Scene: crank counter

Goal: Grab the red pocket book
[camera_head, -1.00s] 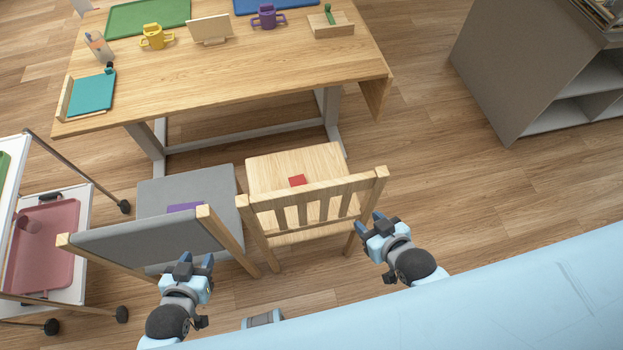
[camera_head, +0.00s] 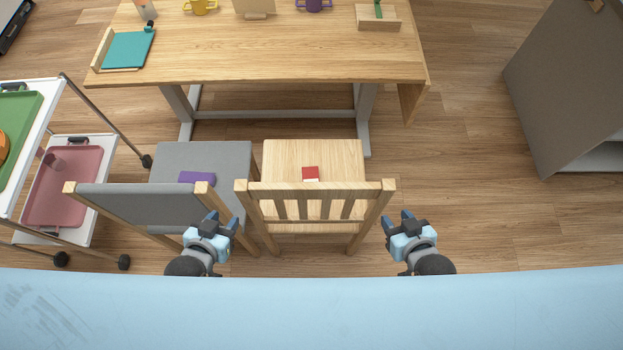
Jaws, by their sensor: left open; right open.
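The red pocket book (camera_head: 311,172) is a small red item on the seat of the wooden chair (camera_head: 283,158). It lies just beyond the chair's slatted backrest, whose top rail partly hides its near side. My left gripper (camera_head: 221,218) is open and empty, near the grey chair's backrest and left of the wooden chair. My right gripper (camera_head: 397,217) is open and empty, just right of the wooden chair's backrest. Both grippers are apart from the book, on the near side of it.
A grey chair (camera_head: 140,205) with a purple item (camera_head: 197,178) on its seat stands to the left. A wooden table (camera_head: 270,60) is beyond the chairs. A trolley (camera_head: 103,188) stands at far left, a grey cabinet (camera_head: 560,90) at right. Floor right of the wooden chair is clear.

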